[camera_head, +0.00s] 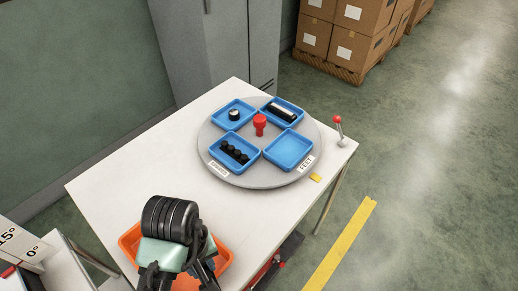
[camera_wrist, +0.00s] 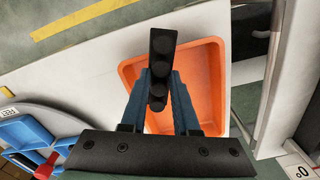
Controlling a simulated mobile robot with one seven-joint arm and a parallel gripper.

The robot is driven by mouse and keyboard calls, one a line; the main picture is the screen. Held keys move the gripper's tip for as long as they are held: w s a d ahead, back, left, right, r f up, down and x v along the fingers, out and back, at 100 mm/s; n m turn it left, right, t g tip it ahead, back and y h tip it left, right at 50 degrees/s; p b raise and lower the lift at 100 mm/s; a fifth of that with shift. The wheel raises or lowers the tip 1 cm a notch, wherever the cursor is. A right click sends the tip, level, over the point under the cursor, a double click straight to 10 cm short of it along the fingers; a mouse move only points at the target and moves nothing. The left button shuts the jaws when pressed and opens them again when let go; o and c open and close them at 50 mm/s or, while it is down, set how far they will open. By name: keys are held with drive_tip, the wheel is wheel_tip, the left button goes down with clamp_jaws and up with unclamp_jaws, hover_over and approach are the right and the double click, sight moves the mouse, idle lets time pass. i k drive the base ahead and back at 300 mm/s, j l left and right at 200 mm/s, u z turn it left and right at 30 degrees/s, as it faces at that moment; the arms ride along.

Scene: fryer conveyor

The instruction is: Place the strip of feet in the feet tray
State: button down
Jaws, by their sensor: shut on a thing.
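In the wrist view, my gripper (camera_wrist: 158,92) is shut on the strip of feet (camera_wrist: 160,62), a narrow black strip with several round black feet, held lengthwise between the blue fingers. The strip is above the orange bin. In the head view my arm covers the gripper and strip. The feet tray (camera_head: 288,150) is a blue square tray on the round grey turntable (camera_head: 260,181), at its front right by a white label that seems to read FEET. It is empty. It stands up and to the right of my gripper, well apart from it.
Other blue trays hold black knobs (camera_head: 234,152), a round white-and-black part (camera_head: 234,114) and a black-and-white bar (camera_head: 282,111). A red knob (camera_head: 260,121) rises at the turntable's centre. A red-tipped lever (camera_head: 338,125) stands at the table's right edge. The orange bin (camera_head: 128,240) is below my gripper.

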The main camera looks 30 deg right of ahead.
sight(287, 153)
drive_tip(key=l+u, duration=0.25)
drive_tip(key=l, duration=0.4)
drive_tip(key=l+u, duration=0.25)
drive_tip(key=l, duration=0.45)
drive_tip(key=k+l+u, duration=0.1)
drive_tip(key=l+u, duration=0.15)
drive_tip(key=l, duration=0.4)
drive_tip(key=k+l, duration=0.1)
drive_tip(key=l, duration=1.55)
drive_tip(key=i, duration=0.3)
